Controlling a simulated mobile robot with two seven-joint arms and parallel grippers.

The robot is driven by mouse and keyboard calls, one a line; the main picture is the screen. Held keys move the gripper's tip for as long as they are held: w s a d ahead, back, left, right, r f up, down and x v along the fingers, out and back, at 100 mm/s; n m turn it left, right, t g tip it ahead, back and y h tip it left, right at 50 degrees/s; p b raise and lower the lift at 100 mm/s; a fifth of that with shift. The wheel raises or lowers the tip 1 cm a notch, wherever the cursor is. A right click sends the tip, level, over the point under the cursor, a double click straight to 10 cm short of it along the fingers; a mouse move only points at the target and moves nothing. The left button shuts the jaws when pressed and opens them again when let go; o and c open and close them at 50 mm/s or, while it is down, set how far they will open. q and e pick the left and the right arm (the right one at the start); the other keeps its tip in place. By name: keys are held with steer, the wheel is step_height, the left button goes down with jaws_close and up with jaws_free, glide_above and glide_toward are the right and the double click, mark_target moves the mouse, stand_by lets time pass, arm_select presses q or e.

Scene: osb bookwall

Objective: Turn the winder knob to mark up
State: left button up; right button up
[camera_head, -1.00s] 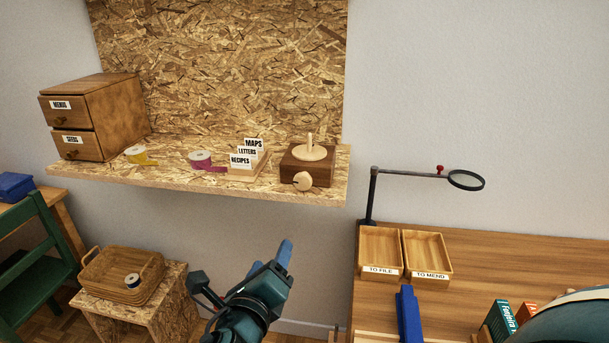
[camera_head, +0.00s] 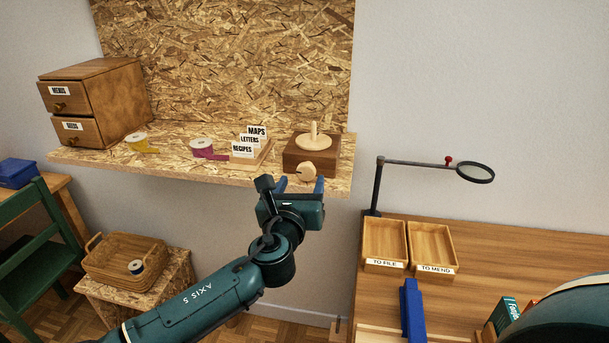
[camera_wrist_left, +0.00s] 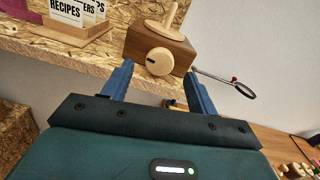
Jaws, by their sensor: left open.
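The winder (camera_head: 304,154) is a dark wooden box with a pale disc and upright peg on top, near the right end of the OSB shelf. Its round pale knob (camera_head: 307,171) is on the front face. In the left wrist view the knob (camera_wrist_left: 161,62) shows a short dark mark left of its middle, pointing to the left of the picture. My left gripper (camera_head: 300,184) is open just in front of and slightly below the knob. In the left wrist view its blue fingers (camera_wrist_left: 158,70) lie to either side of the knob, seemingly without touching it.
A card holder (camera_head: 252,151) with labelled cards and tape rolls (camera_head: 203,147) stand left of the winder on the shelf (camera_head: 170,170). A magnifier on an arm (camera_head: 475,172) stands to the right. Two wooden trays (camera_head: 384,243) sit on the desk below.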

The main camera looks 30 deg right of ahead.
mark_target(305, 173)
arm_select(q)
steer(key=x, duration=0.3)
steer(key=shift+w+d+b, duration=0.3)
steer(key=shift+w, duration=0.1)
steer(key=shift+w+d, duration=0.1)
arm_select(e)
steer(key=shift+w+a+r, duration=0.1)
steer(key=shift+w+r, duration=0.15)
steer(key=shift+w, duration=0.05)
arm_select(q)
steer(key=shift+c, duration=0.6)
